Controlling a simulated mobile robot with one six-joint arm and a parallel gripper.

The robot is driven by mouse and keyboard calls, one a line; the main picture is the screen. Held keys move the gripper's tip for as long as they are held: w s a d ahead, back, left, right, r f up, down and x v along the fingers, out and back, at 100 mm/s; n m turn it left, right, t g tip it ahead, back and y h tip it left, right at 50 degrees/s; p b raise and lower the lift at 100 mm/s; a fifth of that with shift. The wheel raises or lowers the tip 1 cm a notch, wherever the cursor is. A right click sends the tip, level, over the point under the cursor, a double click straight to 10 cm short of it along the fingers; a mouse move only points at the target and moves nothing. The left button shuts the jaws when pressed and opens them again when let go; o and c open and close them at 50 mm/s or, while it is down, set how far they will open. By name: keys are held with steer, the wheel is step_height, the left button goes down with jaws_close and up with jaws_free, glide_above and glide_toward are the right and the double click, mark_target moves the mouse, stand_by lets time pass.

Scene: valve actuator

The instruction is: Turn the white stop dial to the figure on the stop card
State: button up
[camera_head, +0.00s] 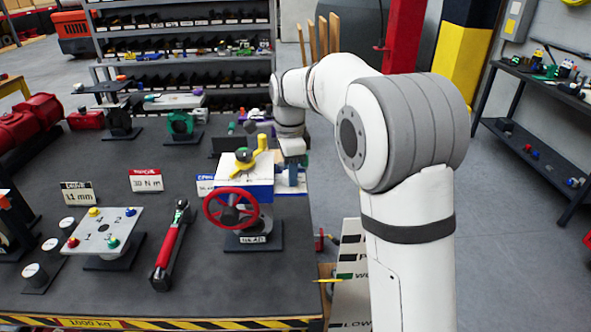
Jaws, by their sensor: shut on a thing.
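The valve actuator (246,189) is a white and blue box on a dark base, with a red handwheel (231,208) in front and a yellow lever (256,155) on top. My gripper (293,172) points down close beside its right side. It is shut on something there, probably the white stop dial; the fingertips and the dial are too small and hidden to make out. Cards stand on the bench: a black-topped one (77,193), a red one (146,181) and a blue-topped one (205,185). I cannot tell which is the stop card or read its figure surely.
A plate with coloured knobs (103,232), a red-handled tool (171,246) and several round white-topped pieces (35,273) stand left of the actuator. A red pump (35,118) is at the far left. Shelves (185,65) stand behind. The bench's right edge runs close beside the actuator.

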steer(key=n, duration=0.4)
steer(key=shift+a, duration=0.25)
steer(key=n, duration=0.3)
steer(key=shift+s+n, duration=0.1)
steer(key=shift+n, duration=0.3)
steer(key=n, duration=0.4)
steer(key=shift+f+p, duration=0.1)
steer(key=shift+p, duration=0.25)
steer(key=n, duration=0.4)
steer(key=shift+d, duration=0.15)
steer(key=n, duration=0.7)
steer(key=shift+s+d+f, duration=0.1)
steer(key=n, duration=0.4)
steer(key=shift+d+n, duration=0.1)
steer(key=shift+n, duration=1.8)
